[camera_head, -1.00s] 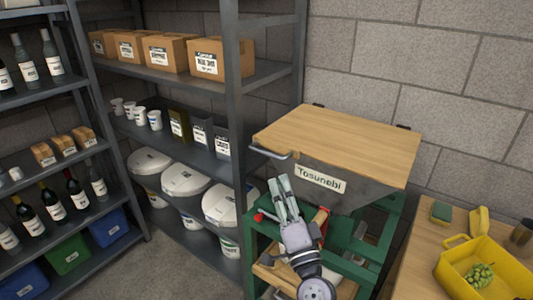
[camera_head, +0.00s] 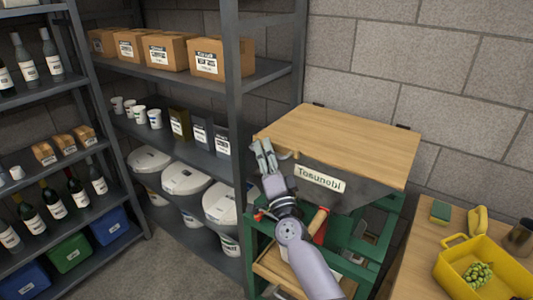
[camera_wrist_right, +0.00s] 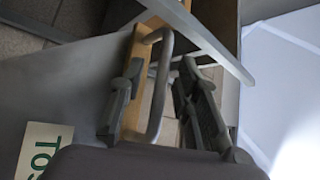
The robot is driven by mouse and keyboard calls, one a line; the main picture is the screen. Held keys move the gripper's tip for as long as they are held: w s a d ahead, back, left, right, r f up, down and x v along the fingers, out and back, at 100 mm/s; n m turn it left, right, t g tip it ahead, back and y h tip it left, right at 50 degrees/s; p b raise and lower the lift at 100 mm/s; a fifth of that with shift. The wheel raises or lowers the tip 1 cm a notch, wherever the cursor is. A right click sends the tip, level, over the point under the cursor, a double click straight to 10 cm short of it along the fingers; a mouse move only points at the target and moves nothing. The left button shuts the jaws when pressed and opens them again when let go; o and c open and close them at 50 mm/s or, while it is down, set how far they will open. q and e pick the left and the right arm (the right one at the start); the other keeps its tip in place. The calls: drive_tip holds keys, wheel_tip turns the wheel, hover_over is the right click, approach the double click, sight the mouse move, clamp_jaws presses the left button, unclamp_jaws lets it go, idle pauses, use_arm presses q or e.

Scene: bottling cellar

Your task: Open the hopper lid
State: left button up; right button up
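The hopper lid (camera_head: 340,143) is a flat light wooden board lying shut on the grey hopper (camera_head: 362,191), which has a "Tosunobi" label. My right gripper (camera_head: 263,148) is at the lid's front left corner, in front of the metal handle, which it mostly hides in the head view. In the right wrist view, the curved grey handle (camera_wrist_right: 161,85) runs between the two fingers of my right gripper (camera_wrist_right: 158,75). Gaps show on both sides of the bar, so the gripper is open around it. The wooden lid edge (camera_wrist_right: 134,80) lies just beyond. My left gripper is out of view.
A green frame (camera_head: 378,240) carries the hopper. A dark shelf post (camera_head: 233,100) stands close on the left, with boxes (camera_head: 220,60) and white tubs (camera_head: 220,205). On the right, a wooden table (camera_head: 420,250) holds a yellow crate (camera_head: 512,262) with grapes. A block wall is behind.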

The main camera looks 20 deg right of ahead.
drive_tip(key=shift+c, duration=0.5)
clamp_jaws()
idle(0.3)
